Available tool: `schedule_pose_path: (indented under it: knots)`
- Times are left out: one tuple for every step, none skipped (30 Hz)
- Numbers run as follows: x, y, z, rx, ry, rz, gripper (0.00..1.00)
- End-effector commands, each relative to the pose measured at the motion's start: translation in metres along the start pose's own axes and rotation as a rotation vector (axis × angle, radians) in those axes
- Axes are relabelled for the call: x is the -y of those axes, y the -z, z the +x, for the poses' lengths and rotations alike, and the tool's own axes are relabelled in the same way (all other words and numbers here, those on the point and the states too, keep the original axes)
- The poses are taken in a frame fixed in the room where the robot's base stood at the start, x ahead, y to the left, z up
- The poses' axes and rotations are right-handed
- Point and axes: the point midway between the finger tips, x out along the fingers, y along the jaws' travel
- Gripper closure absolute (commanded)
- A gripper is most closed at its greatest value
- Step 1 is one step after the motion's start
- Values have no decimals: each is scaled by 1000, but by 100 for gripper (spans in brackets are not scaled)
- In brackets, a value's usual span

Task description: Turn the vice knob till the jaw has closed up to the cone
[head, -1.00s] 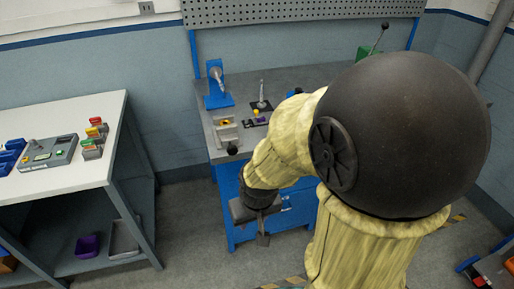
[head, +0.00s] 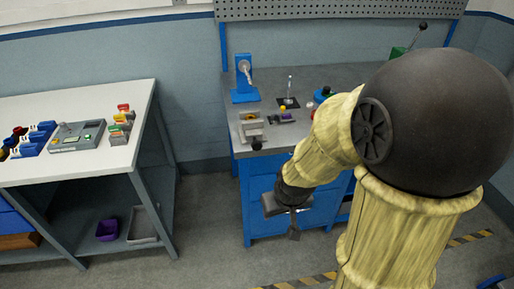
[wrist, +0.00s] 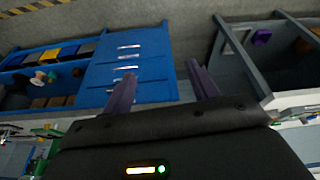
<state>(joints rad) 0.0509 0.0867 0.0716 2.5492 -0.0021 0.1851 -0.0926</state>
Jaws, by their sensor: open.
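The vice (head: 250,131) is a small pale metal block on the near left part of the blue workbench's top. Its dark round knob (head: 257,144) faces the bench's front edge. A small yellow-brown thing shows at the vice's jaws; it is too small to tell whether it is the cone or how wide the gap is. My gripper (head: 294,232) hangs in front of the bench drawers, below the bench top, to the right of the knob and apart from it. In the wrist view my gripper (wrist: 160,70) has its two fingers spread, with nothing between them.
A blue stand (head: 244,82) is behind the vice, and an upright lever (head: 289,92) is to its right. A white side table (head: 75,165) with a grey control box (head: 78,135) stands at left. Open floor lies between the table and bench.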

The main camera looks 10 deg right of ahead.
Motion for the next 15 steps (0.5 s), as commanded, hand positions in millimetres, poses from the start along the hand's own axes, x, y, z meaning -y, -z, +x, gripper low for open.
schedule_pose_path:
  knots:
    - [2,6,21,-28,6,-40,41]
    - [4,12,31,-53,10,-70,41]
    - [6,20,44,-92,16,-111,41]
    - [9,27,54,-122,21,-144,41]
    - [11,33,64,-154,26,-175,41]
    - [15,42,77,-198,33,-214,41]
    - [18,48,86,-233,38,-241,41]
    - [21,54,95,-268,42,-267,41]
    - [25,62,106,-315,47,-300,41]
    - [28,68,113,-352,50,-321,41]
    - [31,73,121,-389,53,-341,41]
    - [35,80,130,-440,55,-365,41]
    - [37,86,136,-478,54,-379,41]
    - [40,91,142,-517,53,-392,41]
    - [42,98,149,-571,49,-405,41]
